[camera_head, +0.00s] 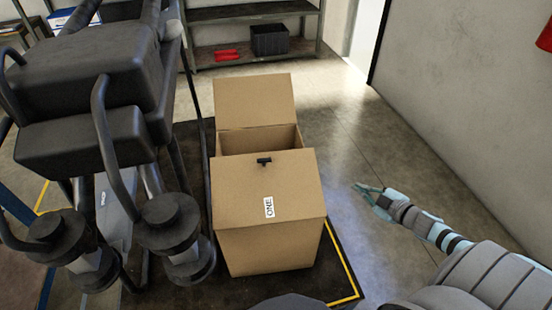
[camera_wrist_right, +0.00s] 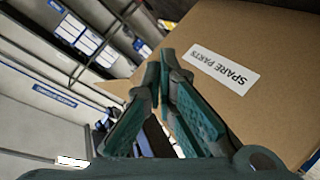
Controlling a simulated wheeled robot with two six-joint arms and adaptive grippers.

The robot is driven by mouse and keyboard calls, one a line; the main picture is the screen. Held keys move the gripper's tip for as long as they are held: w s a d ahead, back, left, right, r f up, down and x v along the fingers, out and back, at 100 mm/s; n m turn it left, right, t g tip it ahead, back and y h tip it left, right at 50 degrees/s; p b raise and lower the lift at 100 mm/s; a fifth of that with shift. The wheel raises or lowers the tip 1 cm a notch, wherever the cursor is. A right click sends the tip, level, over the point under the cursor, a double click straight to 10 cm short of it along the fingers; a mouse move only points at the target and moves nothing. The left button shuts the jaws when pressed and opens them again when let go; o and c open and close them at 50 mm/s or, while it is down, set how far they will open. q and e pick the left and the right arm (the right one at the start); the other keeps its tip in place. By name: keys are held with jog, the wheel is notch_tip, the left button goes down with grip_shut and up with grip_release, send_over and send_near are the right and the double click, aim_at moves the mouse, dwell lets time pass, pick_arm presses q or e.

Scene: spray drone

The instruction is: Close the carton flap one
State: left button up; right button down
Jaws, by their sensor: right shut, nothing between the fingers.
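The brown cardboard carton (camera_head: 268,250) stands on the floor in the middle of the head view. Its flap one (camera_head: 240,190), with a white "ONE" label and a small black handle (camera_head: 264,161), lies over the front part of the top. I cannot tell whether it is fully flat. The back flap (camera_head: 255,100) stands raised, with a gap open between the two. My right gripper (camera_head: 364,190) is shut and empty, apart from the carton on its right. In the wrist view the shut fingers (camera_wrist_right: 160,65) are before the carton side (camera_wrist_right: 260,60) labelled "SPARE PARTS". My left gripper is not in view.
A large dark machine (camera_head: 80,85), with rounded motor-like parts, stands close on the carton's left. A metal shelf (camera_head: 250,12) with a dark crate (camera_head: 269,39) is at the back. A wall (camera_head: 470,110) is on the right. The floor between carton and wall is clear.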

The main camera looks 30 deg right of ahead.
jog(key=w+a+r+n+y, duration=0.4)
jog(key=a+r+n+y, duration=0.15)
jog(key=r, duration=0.55)
jog(key=a+r+n+g+y, duration=0.1)
jog(key=a+r+n+y, duration=0.25)
jog(key=a+r, duration=0.25)
notch_tip(320, 180, up, 2)
jog(key=n+g+y+b, duration=0.3)
jog(key=n+g+y, duration=0.1)
jog(key=n+y, duration=0.1)
send_over(274, 181)
jog(key=shift+s+a+r, duration=0.1)
jog(key=shift+s+a, duration=0.15)
jog(key=shift+s, duration=0.1)
jog(key=shift+w+d+f+h, duration=0.3)
jog(key=shift+w+d+f, duration=0.05)
jog(key=shift+w+f, duration=0.1)
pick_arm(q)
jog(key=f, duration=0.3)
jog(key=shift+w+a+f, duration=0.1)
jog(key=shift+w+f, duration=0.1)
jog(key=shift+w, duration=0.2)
pick_arm(e)
jog(key=shift+m, duration=0.3)
